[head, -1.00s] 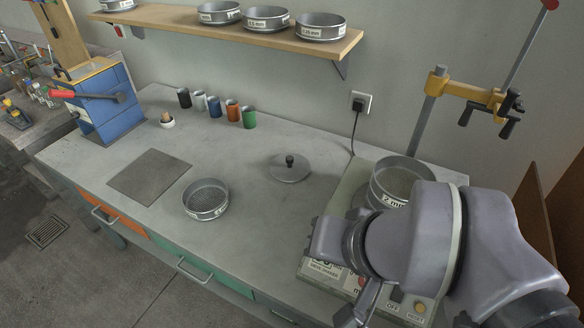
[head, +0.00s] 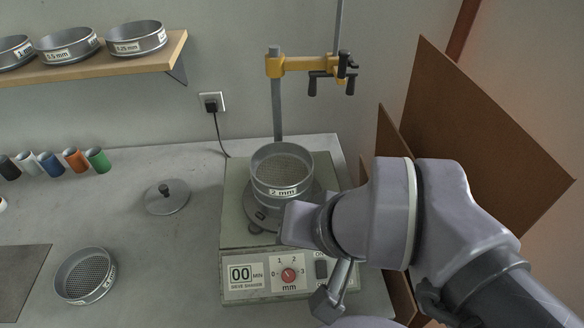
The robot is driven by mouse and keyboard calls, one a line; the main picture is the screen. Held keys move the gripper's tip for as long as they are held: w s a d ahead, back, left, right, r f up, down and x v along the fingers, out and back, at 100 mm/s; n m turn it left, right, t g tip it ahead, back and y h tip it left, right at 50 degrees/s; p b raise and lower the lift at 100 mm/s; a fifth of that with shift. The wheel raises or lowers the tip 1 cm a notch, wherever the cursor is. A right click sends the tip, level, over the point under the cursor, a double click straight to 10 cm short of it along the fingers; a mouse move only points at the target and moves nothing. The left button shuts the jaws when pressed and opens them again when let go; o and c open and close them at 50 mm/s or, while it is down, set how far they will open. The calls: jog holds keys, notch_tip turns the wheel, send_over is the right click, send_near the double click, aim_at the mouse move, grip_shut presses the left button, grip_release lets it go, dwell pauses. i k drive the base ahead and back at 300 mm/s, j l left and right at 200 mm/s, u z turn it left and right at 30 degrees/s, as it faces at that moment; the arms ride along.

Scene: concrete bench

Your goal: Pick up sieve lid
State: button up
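The sieve lid (head: 168,198) is a flat grey metal disc with a dark knob on top. It lies on the bench left of the sieve shaker, with clear bench around it. My gripper (head: 328,303) is in front of the shaker's right side, to the right of the lid and apart from it. It points down, and its fingers are small and partly hidden, so I cannot tell whether they are open or shut.
A 2 mm sieve (head: 283,172) stands on the sieve shaker (head: 236,215). Another sieve (head: 86,276) sits on the bench (head: 150,270) at front left. Several coloured cups (head: 76,160) line the back left. A shelf (head: 100,58) with sieves hangs above. Brown panels (head: 480,140) stand at right.

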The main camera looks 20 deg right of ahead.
aim_at(167, 196)
jog(key=i+j+u, duration=0.1)
jog(key=j+u, duration=0.3)
jog(key=i+j+u, duration=0.1)
jog(key=j+u, duration=0.3)
jog(key=i+j+u, duration=0.15)
jog(key=u, duration=0.25)
